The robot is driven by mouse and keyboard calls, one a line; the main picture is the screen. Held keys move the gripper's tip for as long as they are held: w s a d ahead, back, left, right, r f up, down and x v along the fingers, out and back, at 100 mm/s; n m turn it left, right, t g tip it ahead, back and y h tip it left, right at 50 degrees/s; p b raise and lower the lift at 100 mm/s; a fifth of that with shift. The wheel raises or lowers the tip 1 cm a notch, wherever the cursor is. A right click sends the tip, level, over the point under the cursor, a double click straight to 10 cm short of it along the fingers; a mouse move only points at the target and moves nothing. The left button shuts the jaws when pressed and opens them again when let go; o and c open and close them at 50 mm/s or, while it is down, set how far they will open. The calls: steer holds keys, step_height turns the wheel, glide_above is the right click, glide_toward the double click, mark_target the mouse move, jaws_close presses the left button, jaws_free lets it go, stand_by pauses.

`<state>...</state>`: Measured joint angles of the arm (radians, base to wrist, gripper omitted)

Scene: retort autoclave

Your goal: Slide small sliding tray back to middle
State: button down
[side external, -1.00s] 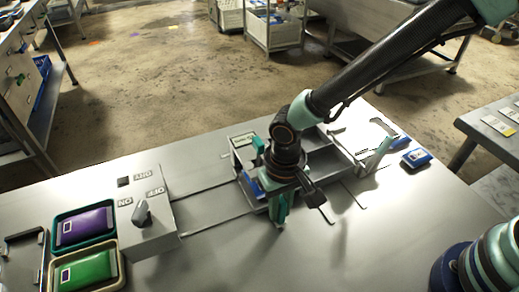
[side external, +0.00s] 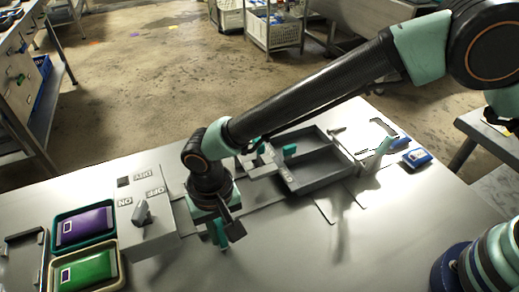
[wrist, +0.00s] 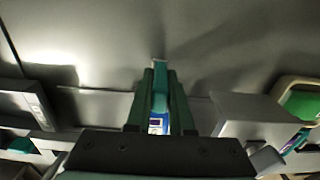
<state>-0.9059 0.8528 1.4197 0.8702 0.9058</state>
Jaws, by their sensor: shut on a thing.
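My gripper (side external: 222,232) is low over the bench, just right of the switch box. In the wrist view (wrist: 160,80) its teal fingers are shut on an upright teal handle. A blue and white item (wrist: 157,124) shows between the fingers below it. I cannot make out the small sliding tray's body in the side view; my gripper hides the area around the handle. A larger grey tray (side external: 325,180) with an empty floor lies to the right. A small light-grey fitting (side external: 262,161) with teal parts stands at its left end.
The switch box (side external: 146,218) with its knob stands close left of my gripper. Left of it are trays with a purple pouch (side external: 84,226) and a green pouch (side external: 88,267). A blue pack (side external: 417,158) lies at the right. The front bench is clear.

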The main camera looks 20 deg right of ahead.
steer(key=shift+r, duration=0.1)
steer(key=c, duration=0.8)
jaws_free()
step_height(320, 180, up, 11)
steer(key=shift+r, duration=0.55)
